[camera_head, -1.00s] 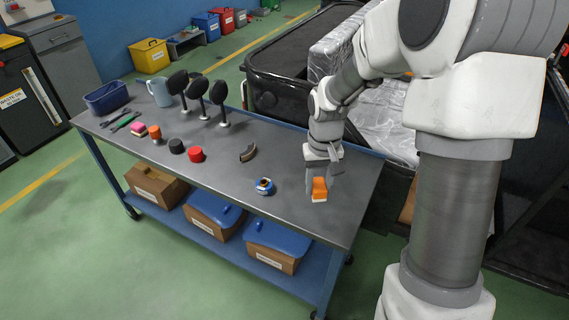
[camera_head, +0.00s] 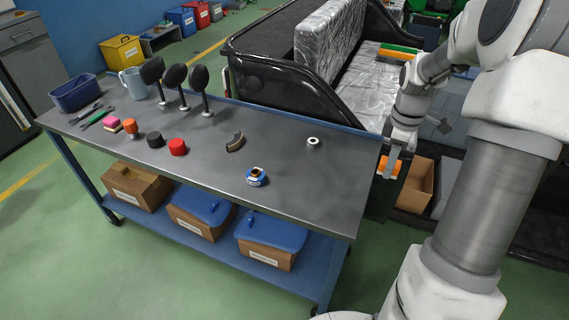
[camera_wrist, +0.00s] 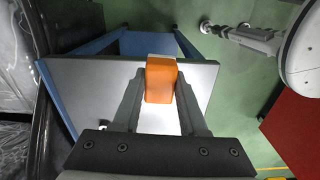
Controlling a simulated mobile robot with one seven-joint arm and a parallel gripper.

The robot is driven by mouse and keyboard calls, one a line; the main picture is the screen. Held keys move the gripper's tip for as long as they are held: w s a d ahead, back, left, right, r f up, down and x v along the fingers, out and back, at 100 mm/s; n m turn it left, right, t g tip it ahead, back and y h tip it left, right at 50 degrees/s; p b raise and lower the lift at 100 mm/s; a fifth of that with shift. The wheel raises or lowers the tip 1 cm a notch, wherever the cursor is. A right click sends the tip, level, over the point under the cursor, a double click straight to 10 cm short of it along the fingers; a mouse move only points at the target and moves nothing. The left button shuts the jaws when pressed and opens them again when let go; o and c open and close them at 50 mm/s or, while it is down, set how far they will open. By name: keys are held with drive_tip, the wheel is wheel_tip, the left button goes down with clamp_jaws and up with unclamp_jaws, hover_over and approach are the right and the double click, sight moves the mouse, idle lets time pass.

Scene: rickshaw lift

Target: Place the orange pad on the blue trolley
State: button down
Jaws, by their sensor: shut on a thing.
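My gripper (camera_head: 391,158) is shut on the orange pad (camera_head: 388,167). In the wrist view the orange pad (camera_wrist: 160,79) sits between my two fingers (camera_wrist: 158,95), with a pale strip along its far edge. The blue trolley (camera_head: 319,279) is a wheeled table with a grey top and a blue lower shelf. In the head view the pad appears just past the trolley's right end. In the wrist view the trolley's grey top (camera_wrist: 90,80) lies behind the pad. The pad's height above it is hard to tell.
A blue-and-white tape roll (camera_head: 257,177), a white ring (camera_head: 313,143), a curved brown piece (camera_head: 235,142) and a red cap (camera_head: 178,147) lie on the top. Three black paddles stand farther left. A black rickshaw body (camera_head: 290,75) and an open cardboard box (camera_head: 415,187) are behind and right.

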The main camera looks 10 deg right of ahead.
drive_tip(key=shift+s+d+f, duration=0.15)
drive_tip(key=shift+d, duration=0.25)
drive_tip(key=shift+a+f+n, duration=0.15)
drive_tip(key=shift+f+n, duration=0.05)
drive_tip(key=shift+n, duration=0.1)
drive_tip(key=b, duration=0.2)
hover_over(342, 185)
wheel_tip(342, 185, down, 7)
drive_tip(key=shift+s+r, duration=0.1)
drive_tip(key=shift+r, duration=0.1)
drive_tip(key=shift+f+b, duration=0.6)
drive_tip(key=shift+f, duration=1.35)
drive_tip(key=shift+f, duration=0.15)
drive_tip(key=shift+c, duration=2.2)
unclamp_jaws()
